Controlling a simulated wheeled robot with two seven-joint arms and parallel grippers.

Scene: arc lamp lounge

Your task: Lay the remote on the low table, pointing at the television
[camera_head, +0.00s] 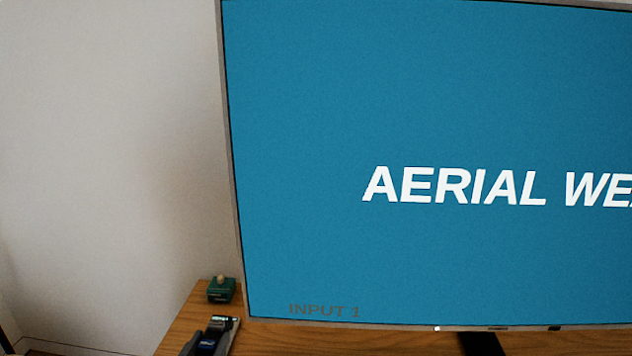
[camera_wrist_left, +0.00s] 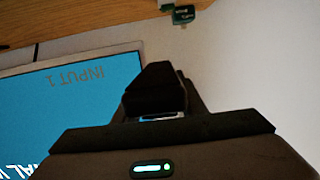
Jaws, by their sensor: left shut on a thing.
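The television (camera_head: 430,120) fills most of the head view, its blue screen lit with white letters; its corner shows upside down in the left wrist view (camera_wrist_left: 95,95). My left gripper (camera_head: 210,337) is at the bottom left of the head view, in front of the wooden top under the television. In the left wrist view its dark fingers (camera_wrist_left: 160,90) are closed on a dark thing, likely the remote, whose outline barely stands out from them. Which way it points cannot be told. I cannot make out the low table. My right gripper is not in view.
A wooden top (camera_head: 180,327) runs under the television. A small green box with a round knob (camera_head: 221,290) stands on it by the screen's lower left corner. The television's dark foot (camera_head: 480,343) is at the bottom. A plain pale wall (camera_head: 110,140) is at left.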

